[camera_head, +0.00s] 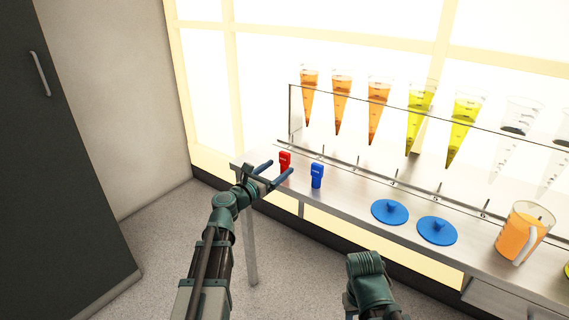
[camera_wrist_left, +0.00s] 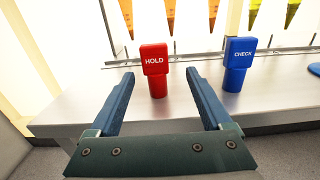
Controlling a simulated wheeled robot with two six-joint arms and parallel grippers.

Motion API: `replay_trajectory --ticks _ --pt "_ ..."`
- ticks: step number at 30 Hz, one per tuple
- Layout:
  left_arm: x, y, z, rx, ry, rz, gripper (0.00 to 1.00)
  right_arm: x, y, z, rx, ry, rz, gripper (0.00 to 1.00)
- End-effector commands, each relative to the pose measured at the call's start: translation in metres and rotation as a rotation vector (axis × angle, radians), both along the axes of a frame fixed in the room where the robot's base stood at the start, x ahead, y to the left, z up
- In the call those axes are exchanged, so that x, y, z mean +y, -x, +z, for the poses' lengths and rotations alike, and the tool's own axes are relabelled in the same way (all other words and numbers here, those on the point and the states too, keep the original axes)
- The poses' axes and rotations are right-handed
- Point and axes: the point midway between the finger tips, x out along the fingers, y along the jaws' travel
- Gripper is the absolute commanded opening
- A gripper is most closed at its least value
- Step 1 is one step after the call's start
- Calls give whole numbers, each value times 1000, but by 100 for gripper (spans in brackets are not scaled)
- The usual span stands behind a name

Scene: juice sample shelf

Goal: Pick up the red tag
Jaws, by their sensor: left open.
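The red tag (camera_head: 285,160) stands upright on the left part of the metal shelf, near its front edge. In the left wrist view the red tag (camera_wrist_left: 155,68) reads "HOLD" and stands just beyond and between the fingers. My left gripper (camera_head: 276,172) is open and empty; in the left wrist view its fingers (camera_wrist_left: 160,85) point at the tag, one to each side. A blue tag (camera_head: 317,175) stands to the right of the red one, and in the left wrist view it reads "CHECK" (camera_wrist_left: 239,62). My right arm shows at the bottom, but its fingers do not show.
Cone-shaped sample glasses with orange (camera_head: 342,92) and yellow (camera_head: 420,115) juice hang in a rack behind the tags. Two blue lids (camera_head: 390,211) (camera_head: 437,230) and an orange jug (camera_head: 517,236) stand to the right. The blue tag is close to my right finger.

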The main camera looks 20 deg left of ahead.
Motion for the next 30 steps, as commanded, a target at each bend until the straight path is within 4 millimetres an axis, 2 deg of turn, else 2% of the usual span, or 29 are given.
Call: replay_trajectory --ticks 7,16,24,30 --pt "-1 -9 0 0 0 -1 82 0 0 0 0 0 0 50" --pt "-10 -49 1 0 0 -2 82 0 0 1 0 0 0 50" --pt "-12 -51 1 0 0 -1 82 0 0 1 0 0 0 50" --pt "-12 -51 1 0 0 -1 46 0 0 1 0 0 0 50"
